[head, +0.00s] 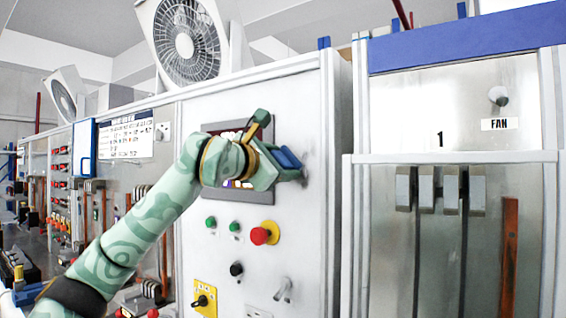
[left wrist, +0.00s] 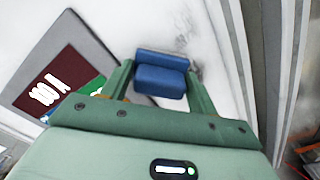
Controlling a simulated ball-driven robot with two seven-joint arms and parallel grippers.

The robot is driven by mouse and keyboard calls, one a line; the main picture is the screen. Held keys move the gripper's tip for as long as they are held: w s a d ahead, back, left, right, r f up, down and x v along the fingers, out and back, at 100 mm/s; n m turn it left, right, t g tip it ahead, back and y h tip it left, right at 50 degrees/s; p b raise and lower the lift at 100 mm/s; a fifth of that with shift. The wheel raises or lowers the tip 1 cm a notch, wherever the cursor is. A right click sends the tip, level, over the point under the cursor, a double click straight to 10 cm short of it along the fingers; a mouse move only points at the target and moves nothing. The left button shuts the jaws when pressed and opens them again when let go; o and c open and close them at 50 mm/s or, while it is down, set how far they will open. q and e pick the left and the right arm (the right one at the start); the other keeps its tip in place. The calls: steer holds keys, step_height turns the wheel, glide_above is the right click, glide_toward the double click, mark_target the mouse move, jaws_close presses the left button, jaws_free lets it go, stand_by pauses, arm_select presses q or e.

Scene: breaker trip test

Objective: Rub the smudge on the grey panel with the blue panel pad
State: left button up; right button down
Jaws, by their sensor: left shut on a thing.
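My left gripper (head: 279,168) reaches in from the left in the head view and is shut on the blue panel pad (head: 289,157). In the left wrist view, the pad (left wrist: 160,80) sits between the two green fingers of the gripper (left wrist: 160,88). The pad is at the grey panel (head: 304,222), right of the display; I cannot tell if it touches. A faint grey smudge (left wrist: 197,70) shows on the panel just right of the pad in the left wrist view. Part of it may be hidden behind the pad. My right gripper is not in view.
A dark-framed display (left wrist: 60,70) is left of the pad. Below it are green buttons (head: 210,222), a red emergency button (head: 261,236), a black knob (head: 236,269) and a toggle lever (head: 283,289). A cabinet with levers (head: 449,190) stands at right.

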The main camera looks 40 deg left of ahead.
arm_select(q)
steer(key=shift+r+p, duration=0.65)
steer(key=shift+r, duration=0.3)
steer(key=shift+w+d+f+p, duration=0.1)
steer(key=shift+w+d+p, duration=0.1)
steer(key=shift+d, duration=0.85)
steer(key=shift+w+d+p, duration=0.1)
steer(key=shift+d+p, duration=0.05)
steer(key=shift+d, duration=0.9)
steer(key=shift+w+d+b, duration=0.1)
steer(key=shift+d+b, duration=0.4)
steer(key=shift+d, duration=1)
steer(key=s, duration=0.6)
steer(key=shift+d, duration=0.25)
